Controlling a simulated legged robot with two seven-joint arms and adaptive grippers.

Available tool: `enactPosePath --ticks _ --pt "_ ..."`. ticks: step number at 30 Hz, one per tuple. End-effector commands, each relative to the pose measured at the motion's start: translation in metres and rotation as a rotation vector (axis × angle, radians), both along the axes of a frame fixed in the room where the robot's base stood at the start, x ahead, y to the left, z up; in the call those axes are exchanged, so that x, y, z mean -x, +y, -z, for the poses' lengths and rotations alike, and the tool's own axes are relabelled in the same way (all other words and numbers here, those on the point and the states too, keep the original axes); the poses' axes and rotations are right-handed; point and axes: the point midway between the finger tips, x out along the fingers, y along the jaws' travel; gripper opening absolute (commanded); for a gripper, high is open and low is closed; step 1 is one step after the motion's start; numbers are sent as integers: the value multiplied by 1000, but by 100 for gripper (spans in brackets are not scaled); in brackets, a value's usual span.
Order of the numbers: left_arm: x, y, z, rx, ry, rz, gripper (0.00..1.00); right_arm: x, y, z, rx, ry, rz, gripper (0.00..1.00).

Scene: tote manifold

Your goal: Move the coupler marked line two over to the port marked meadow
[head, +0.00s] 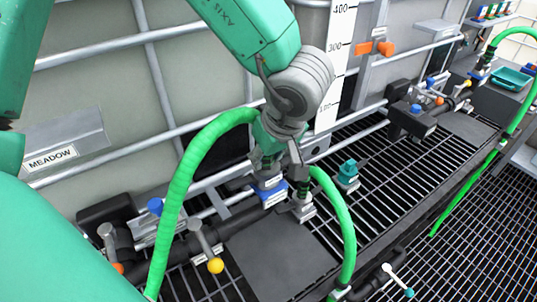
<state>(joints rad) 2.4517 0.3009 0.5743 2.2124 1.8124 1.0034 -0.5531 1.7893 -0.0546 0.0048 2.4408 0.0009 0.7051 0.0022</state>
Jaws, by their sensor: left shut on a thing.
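My left gripper (282,152) comes down from the top and is shut on a coupler just above the black manifold. A blue block with a white label (270,190) shows right under the fingers. A grey fitting with a pale label (303,208) sits close to its right. The lettering on both is too small to read, so I cannot tell which is line two. The MEADOW sign (51,158) is on the tote at the left. Below it stands valve gear with a blue cap (155,206); its port opening is not clearly visible. My right gripper is not in view.
A green hose (178,195) arches left of my gripper; another (343,225) drops right of it. A teal fitting (348,172) stands on the right. A dark flat plate (280,255) lies in front.

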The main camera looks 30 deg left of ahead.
Motion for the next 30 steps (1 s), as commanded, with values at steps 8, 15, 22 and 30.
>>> enactPosePath --ticks 8,15,22,30 --pt "0 0 -1 -1 0 1 49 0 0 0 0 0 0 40" --pt "0 -3 -7 0 -2 1 49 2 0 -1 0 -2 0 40" --pt "6 -18 -46 2 -6 0 49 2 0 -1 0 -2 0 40" --pt "13 -36 -94 1 -3 1 49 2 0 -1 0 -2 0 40"
